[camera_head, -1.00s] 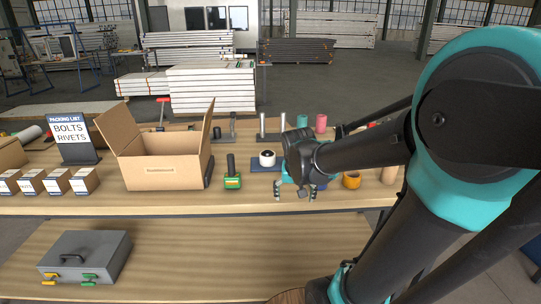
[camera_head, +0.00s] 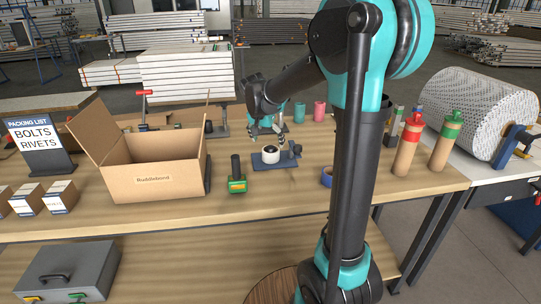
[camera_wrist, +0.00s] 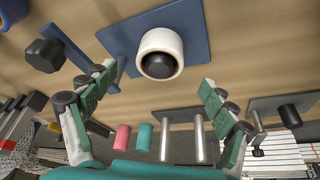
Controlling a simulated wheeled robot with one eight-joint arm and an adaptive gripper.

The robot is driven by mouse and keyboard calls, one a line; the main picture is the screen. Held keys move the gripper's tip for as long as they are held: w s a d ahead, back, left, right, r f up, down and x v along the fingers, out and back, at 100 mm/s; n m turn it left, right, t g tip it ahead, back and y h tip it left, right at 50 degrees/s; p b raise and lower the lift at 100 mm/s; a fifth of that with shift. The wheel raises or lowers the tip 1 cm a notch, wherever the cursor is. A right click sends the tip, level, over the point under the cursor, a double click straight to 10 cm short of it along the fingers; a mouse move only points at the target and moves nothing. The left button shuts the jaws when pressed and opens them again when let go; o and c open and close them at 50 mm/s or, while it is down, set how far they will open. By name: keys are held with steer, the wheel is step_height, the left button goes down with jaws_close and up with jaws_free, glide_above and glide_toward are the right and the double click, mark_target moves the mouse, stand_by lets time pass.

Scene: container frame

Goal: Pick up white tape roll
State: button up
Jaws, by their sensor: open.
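The white tape roll (camera_head: 271,155) sits on a dark blue base plate (camera_head: 262,165) on the upper wooden table. In the wrist view the white tape roll (camera_wrist: 147,42) shows as a white ring around a black core, on the blue plate (camera_wrist: 190,22). My gripper (camera_head: 267,138) is above the roll, pointing down. In the wrist view my gripper's (camera_wrist: 157,80) two green-padded fingers are spread wide, with the roll seen between and beyond them. The fingers are empty and do not appear to touch the roll.
An open cardboard box (camera_head: 155,185) and a green-based tool (camera_head: 237,184) stand to the left. A blue tape roll (camera_head: 327,177) is to the right, partly behind my arm. Pink (camera_head: 319,108) and teal (camera_head: 299,112) rolls stand behind. Red- and green-topped bottles (camera_head: 408,145) are further right.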

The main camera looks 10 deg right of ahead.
mark_target(270, 148)
steer(key=shift+x, duration=3.8)
steer(key=shift+s, duration=0.1)
steer(key=shift+c, duration=0.6)
steer(key=c, duration=1.1)
steer(key=shift+c, duration=0.2)
